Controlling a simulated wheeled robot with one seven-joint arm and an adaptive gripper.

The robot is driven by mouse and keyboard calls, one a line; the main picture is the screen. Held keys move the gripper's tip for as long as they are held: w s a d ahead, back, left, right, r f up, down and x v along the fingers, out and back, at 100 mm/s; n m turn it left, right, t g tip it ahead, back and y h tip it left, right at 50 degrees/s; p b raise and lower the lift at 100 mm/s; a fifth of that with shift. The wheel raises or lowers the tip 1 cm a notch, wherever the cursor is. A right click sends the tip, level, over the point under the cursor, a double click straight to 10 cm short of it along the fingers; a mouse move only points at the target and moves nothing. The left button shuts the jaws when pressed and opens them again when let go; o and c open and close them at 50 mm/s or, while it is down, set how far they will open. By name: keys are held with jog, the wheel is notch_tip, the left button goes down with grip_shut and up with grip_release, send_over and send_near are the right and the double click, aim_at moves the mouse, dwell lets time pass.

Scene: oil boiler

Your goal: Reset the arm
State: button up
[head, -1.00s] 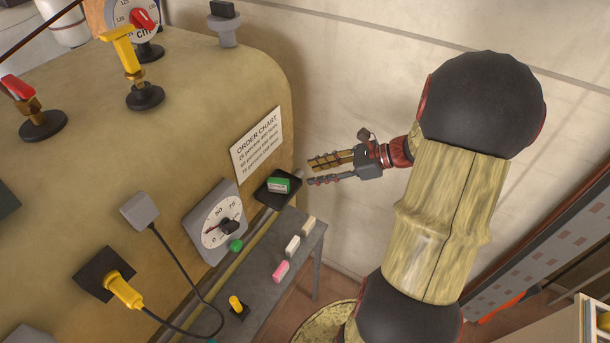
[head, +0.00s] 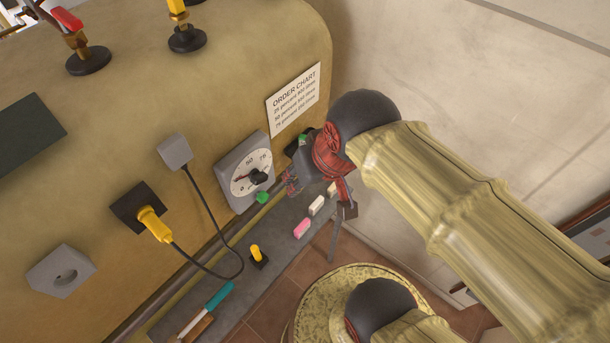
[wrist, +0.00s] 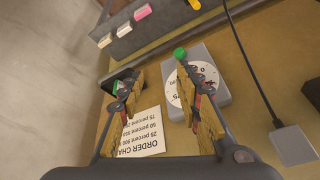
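My gripper (wrist: 155,76) is open and empty in the wrist view, its two wooden-looking fingers spread apart. A green button (head: 263,198) is below the dial. The order chart (head: 294,98) is above; the wrist view shows it upside down (wrist: 142,134).
A yellow plug (head: 153,224) and a hanging cable are to the left. A teal-handled screwdriver (head: 219,295) lies lower left.

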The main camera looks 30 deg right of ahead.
jog(key=shift+s+a+r+n+t, duration=0.15)
jog(key=shift+r+n+t, duration=0.3)
jog(key=shift+n, duration=0.35)
notch_tip(320, 180, down, 4)
jog(key=b, duration=0.4)
jog(key=shift+f, duration=0.1)
dwell(0.3)
